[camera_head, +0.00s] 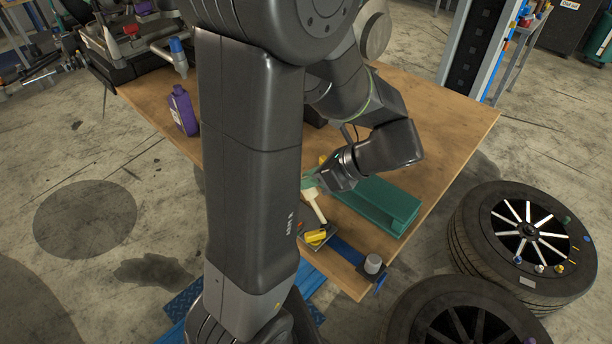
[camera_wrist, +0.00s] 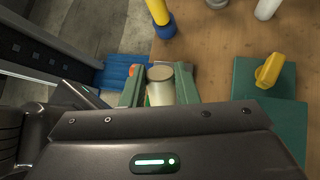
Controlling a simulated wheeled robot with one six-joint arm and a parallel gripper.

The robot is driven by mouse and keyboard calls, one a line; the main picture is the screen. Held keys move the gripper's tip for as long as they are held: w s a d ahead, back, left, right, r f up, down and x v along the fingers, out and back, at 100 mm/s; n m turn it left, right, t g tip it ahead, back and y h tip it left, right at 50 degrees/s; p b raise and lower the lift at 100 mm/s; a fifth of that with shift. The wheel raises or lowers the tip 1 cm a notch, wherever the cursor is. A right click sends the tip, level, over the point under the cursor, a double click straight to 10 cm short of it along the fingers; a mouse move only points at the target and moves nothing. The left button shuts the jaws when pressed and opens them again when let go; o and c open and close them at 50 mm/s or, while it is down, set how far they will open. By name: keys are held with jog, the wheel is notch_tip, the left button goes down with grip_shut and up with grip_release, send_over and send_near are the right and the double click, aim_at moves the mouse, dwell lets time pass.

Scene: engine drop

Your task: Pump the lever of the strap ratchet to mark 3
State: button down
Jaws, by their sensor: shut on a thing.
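My gripper (camera_head: 310,181) is low over the near part of the wooden table, with my arm partly in front of it. In the wrist view its two green fingers (camera_wrist: 160,96) are closed on either side of a pale beige round-ended handle (camera_wrist: 160,74), which looks like the ratchet lever. In the head view a pale lever-like piece (camera_head: 314,206) slants down just below the fingers. A blue strap (camera_head: 347,252) runs towards the table's near edge; blue also shows in the wrist view (camera_wrist: 117,74). The ratchet body is mostly hidden, and I cannot read any marks.
A long green block (camera_head: 385,205) lies right of my gripper. A yellow piece (camera_head: 316,237) and a grey-topped cylinder (camera_head: 373,264) are near the front edge of the table (camera_head: 455,125). A purple bottle (camera_head: 182,110) stands at left. Tyres (camera_head: 470,235) are on the floor at right.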

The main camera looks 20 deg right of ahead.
dwell(0.4)
jog(key=c, duration=1.1)
grip_release()
jog(key=v, duration=1.4)
jog(key=shift+b, duration=0.35)
jog(key=shift+c, duration=0.3)
